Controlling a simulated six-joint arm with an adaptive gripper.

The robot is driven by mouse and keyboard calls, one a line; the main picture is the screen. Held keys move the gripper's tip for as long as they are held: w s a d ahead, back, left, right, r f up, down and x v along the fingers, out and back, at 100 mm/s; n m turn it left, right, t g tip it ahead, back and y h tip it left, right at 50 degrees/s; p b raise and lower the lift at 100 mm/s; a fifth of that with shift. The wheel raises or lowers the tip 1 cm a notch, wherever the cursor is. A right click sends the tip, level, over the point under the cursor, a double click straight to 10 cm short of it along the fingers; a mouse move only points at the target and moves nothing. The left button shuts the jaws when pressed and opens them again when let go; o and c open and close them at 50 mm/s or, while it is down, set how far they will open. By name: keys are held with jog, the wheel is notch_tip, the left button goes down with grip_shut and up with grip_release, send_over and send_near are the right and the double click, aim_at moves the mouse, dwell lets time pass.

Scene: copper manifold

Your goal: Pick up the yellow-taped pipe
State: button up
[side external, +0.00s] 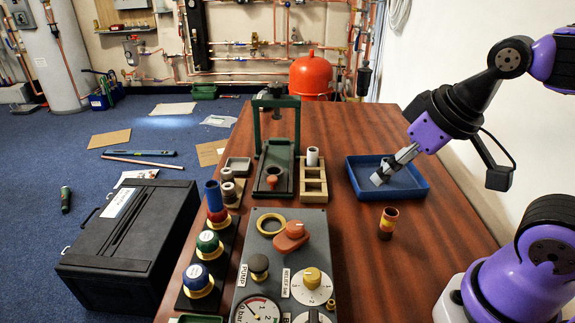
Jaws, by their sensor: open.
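A short copper-brown pipe with a yellow band (388,222) stands upright on the wooden table, just in front of the blue tray (424,191). My gripper (384,176) reaches down from the upper right, tilted, with its grey fingers over or inside the left part of the tray. It is open, and I see nothing held in it. It is apart from the yellow-banded pipe, which is nearer the camera. A small dark round piece shows by the fingers in the tray, partly hidden by them.
A wooden rack (313,187) holding a light pipe (312,156) stands left of the tray, beside a green press (277,125). A grey control panel (283,270) with knobs and a gauge fills the front left. Table around the banded pipe is clear.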

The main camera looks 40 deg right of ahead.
jog(key=shift+o, duration=0.7)
jog(key=n+g, duration=0.5)
send_over(387, 224)
jog(key=d, duration=0.2)
jog(key=f, duration=0.6)
jog(key=shift+w+a, duration=0.25)
jog(key=shift+w, duration=0.15)
jog(key=shift+g, duration=0.3)
notch_tip(387, 224, down, 5)
jog(key=shift+d+r, duration=0.1)
jog(key=shift+d, duration=0.05)
jog(key=f, duration=0.6)
jog(key=shift+s+a, duration=0.2)
jog(key=shift+a, duration=0.05)
grip_shut()
